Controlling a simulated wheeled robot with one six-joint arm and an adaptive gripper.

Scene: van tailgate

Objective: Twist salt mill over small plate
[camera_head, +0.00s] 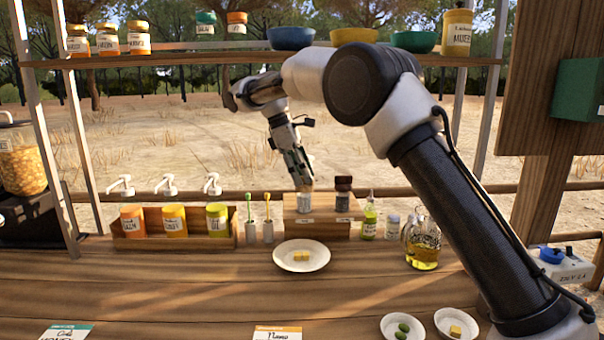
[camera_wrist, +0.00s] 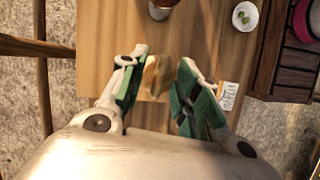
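A pale-bodied mill (camera_head: 304,203) stands upright on the wooden stand (camera_head: 318,229) at the back of the counter. A dark brown-capped mill (camera_head: 343,194) stands on its right. The labels are too small to read, so I cannot tell which holds salt. My gripper (camera_head: 302,184) points down over the pale mill. In the wrist view its fingers (camera_wrist: 157,92) stand apart on either side of the mill's tan top (camera_wrist: 157,76); firm contact is not visible. A white plate (camera_head: 285,259) with yellow cubes lies in front of the stand. Smaller plates hold green pieces (camera_head: 402,329) and a yellow cube (camera_head: 456,331).
A green bottle (camera_head: 369,217), a small jar (camera_head: 392,228) and an oil jug (camera_head: 422,244) stand right of the stand. Two holders with brushes (camera_head: 259,231) and a box of pump bottles (camera_head: 173,222) stand left. The counter's front left is largely clear.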

